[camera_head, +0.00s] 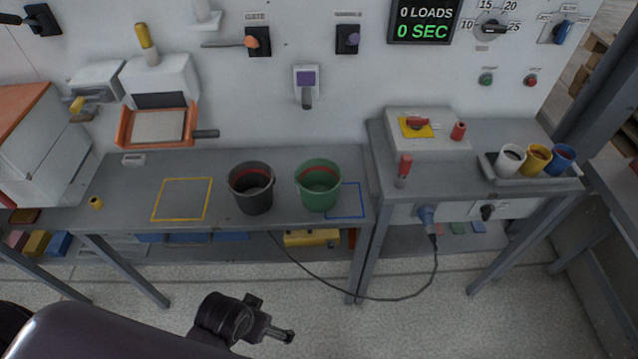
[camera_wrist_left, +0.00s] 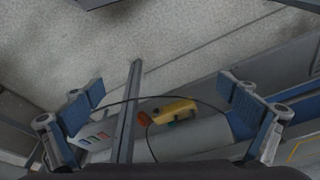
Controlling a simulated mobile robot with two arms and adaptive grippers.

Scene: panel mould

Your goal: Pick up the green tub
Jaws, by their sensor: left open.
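The green tub (camera_head: 318,198) stands upright on the grey bench (camera_head: 120,190), near the bench's right end. It overlaps the left part of a blue outlined square (camera_head: 350,200). A red band shows inside it. My left gripper (camera_head: 272,326) is in front of the bench, over the floor, apart from the tub. In the left wrist view its two blue-padded jaws (camera_wrist_left: 163,105) are spread apart with nothing between them. The tub does not show in that view. My right gripper is not in view.
A dark grey tub (camera_head: 252,200) stands close to the green tub's left. A yellow outlined square (camera_head: 182,199) on the bench is empty. A higher bench (camera_head: 472,185) with a cup tray stands right. Under the bench is a yellow case (camera_head: 312,238); a black cable hangs in front.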

